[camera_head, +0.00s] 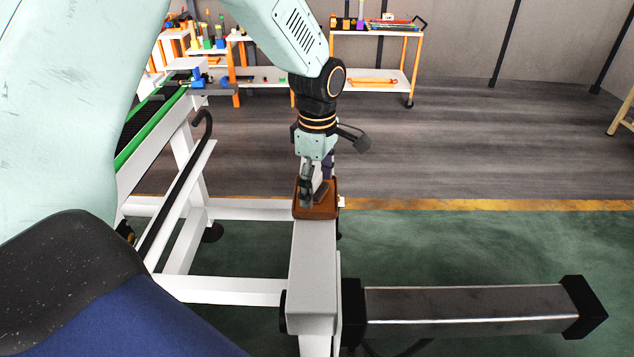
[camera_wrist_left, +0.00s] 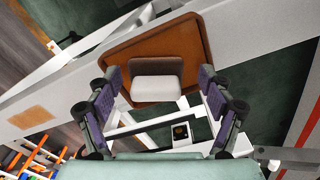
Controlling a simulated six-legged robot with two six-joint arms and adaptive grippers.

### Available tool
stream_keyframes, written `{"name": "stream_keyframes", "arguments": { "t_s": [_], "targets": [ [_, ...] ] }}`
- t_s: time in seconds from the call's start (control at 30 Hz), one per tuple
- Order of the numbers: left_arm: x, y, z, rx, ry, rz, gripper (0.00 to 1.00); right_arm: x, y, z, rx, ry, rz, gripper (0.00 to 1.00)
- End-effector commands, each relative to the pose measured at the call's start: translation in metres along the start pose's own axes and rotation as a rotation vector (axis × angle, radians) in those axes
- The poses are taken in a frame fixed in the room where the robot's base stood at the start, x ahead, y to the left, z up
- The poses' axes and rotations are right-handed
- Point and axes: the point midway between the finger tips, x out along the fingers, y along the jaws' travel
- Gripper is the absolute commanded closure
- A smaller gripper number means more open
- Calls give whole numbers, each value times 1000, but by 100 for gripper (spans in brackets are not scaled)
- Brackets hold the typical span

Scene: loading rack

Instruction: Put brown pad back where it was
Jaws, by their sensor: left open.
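The brown pad (camera_head: 316,210) lies at the far end of the white beam in the head view. In the left wrist view the brown pad (camera_wrist_left: 165,45) is a flat tan-brown plate with a pale block-shaped grip (camera_wrist_left: 157,87) standing on it. My left gripper (camera_head: 312,188) points down at the pad. In the left wrist view the left gripper (camera_wrist_left: 160,105) is open, with one purple-padded finger on each side of the grip and visible gaps. The fingers hide part of the pad in the head view. My right gripper is not in view.
The white beam (camera_head: 312,262) runs toward me, and a grey bar with black ends (camera_head: 465,303) reaches right. A tan square patch (camera_wrist_left: 30,116) marks the beam in the wrist view. A conveyor (camera_head: 150,125) stands left. Shelves (camera_head: 375,50) stand behind. The floor at right is clear.

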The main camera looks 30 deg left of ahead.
Motion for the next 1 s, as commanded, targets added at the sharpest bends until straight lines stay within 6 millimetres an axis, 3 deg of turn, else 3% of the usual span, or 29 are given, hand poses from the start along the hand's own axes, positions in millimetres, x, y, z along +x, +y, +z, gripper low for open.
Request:
{"name": "stream_keyframes", "arguments": {
  "t_s": [0.17, 0.6, 0.8, 1.0],
  "targets": [
    [-14, 1, 0, 0, -1, 3, 20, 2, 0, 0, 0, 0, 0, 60],
    [-98, 1, 0, 0, -1, 4, 20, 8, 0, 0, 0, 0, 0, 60],
    [-117, 1, 0, 0, 0, 2, 20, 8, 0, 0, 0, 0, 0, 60],
    [-120, 0, 0, 0, 0, 0, 20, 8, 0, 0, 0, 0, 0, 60]
  ]
}}
